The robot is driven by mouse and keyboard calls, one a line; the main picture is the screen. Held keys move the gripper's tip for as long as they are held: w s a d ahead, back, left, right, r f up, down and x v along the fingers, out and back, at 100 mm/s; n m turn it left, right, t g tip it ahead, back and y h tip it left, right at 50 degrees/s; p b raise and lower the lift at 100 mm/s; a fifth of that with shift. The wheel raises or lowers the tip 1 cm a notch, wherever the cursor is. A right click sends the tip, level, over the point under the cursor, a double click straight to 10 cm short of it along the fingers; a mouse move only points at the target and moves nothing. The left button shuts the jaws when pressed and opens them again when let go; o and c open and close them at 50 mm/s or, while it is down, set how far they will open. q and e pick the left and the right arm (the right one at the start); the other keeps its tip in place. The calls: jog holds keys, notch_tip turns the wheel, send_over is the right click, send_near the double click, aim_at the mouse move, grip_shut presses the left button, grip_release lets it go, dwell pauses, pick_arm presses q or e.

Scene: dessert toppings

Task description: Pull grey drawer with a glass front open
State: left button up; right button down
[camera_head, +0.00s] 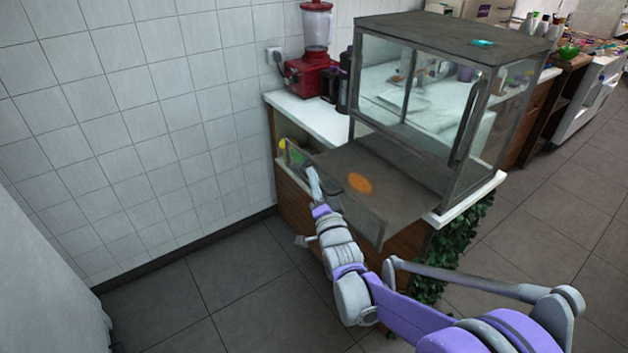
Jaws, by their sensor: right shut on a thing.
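The grey drawer (405,195) juts out from the bottom of the glass display case, toward the left and front. Its flat inside floor shows, with an orange round patch (360,183) on it. The drawer's front panel (362,215) runs along its outer edge; the part near its far end looks see-through. My right gripper (314,185) is at the middle of this front panel, shut on the drawer. The exact grip is small and partly hidden by my wrist. My left gripper is not in view.
The display case (430,33) stands on a white-topped wooden counter (308,116). A red blender (311,75) stands behind it, by the tiled wall. Green leaves (458,240) hang at the counter's right end. The floor at front left is clear.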

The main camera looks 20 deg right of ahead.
jog(key=shift+d, duration=0.1)
jog(key=c, duration=0.8)
grip_release()
jog(key=shift+c, duration=0.2)
jog(key=v, duration=1)
jog(key=shift+s, duration=0.35)
